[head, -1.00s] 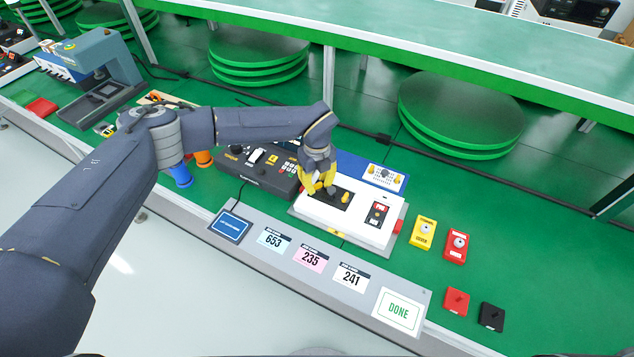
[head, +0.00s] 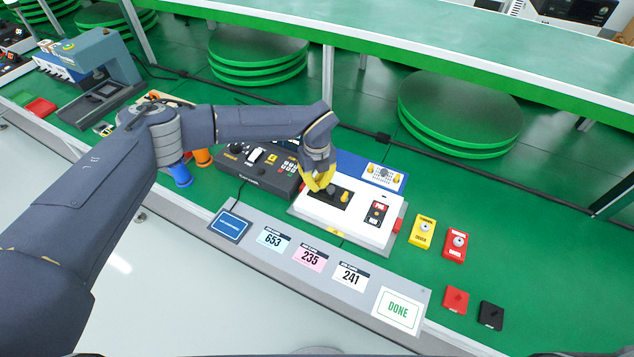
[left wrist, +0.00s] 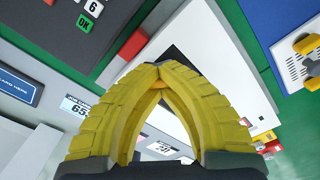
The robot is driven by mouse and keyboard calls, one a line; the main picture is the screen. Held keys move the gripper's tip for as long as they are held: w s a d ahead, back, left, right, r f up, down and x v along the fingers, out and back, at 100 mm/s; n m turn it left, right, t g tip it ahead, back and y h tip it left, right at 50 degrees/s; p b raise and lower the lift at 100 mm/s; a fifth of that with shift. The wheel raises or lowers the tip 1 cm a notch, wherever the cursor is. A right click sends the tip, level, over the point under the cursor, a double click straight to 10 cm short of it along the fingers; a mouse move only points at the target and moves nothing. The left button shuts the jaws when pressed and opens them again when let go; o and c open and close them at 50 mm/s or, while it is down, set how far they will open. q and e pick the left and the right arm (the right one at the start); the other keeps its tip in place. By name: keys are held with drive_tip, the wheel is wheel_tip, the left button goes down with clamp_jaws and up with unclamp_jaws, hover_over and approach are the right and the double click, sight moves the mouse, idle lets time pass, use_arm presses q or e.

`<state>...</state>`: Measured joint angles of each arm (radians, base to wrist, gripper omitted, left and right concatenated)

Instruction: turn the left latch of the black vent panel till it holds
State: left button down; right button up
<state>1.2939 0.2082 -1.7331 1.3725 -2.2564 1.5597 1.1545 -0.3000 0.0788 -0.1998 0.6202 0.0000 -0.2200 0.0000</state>
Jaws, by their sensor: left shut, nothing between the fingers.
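The black vent panel (head: 338,202) lies on top of a white box (head: 370,228) in the head view. A yellow latch (head: 345,197) shows at its right end. My left gripper (head: 321,187) is over the panel's left end, and its yellow fingers hide the left latch there. I cannot tell how that latch is turned or whether the fingers touch it. In the left wrist view the fingertips (left wrist: 158,68) meet with nothing between them. Part of the dark panel (left wrist: 174,52) shows behind them. My right gripper is out of view.
A dark control console (head: 258,180) stands close on the left of the box. A blue panel (head: 396,182) lies behind it. A yellow block (head: 422,232) and a red block (head: 455,245) stand to the right. A grey strip with number cards (head: 311,257) runs along the front.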

use_arm(q)
drive_tip(key=c, duration=2.1)
unclamp_jaws()
drive_tip(key=shift+w+a+r, duration=0.15)
drive_tip(key=shift+w+a, duration=0.05)
drive_tip(key=shift+w, duration=0.2)
drive_tip(key=o, duration=0.6)
drive_tip(key=shift+o, duration=1.2)
drive_tip(key=shift+a, duration=0.1)
drive_tip(key=shift+o, duration=0.7)
drive_tip(key=shift+s, duration=0.15)
wheel_tip(320, 180, up, 12)
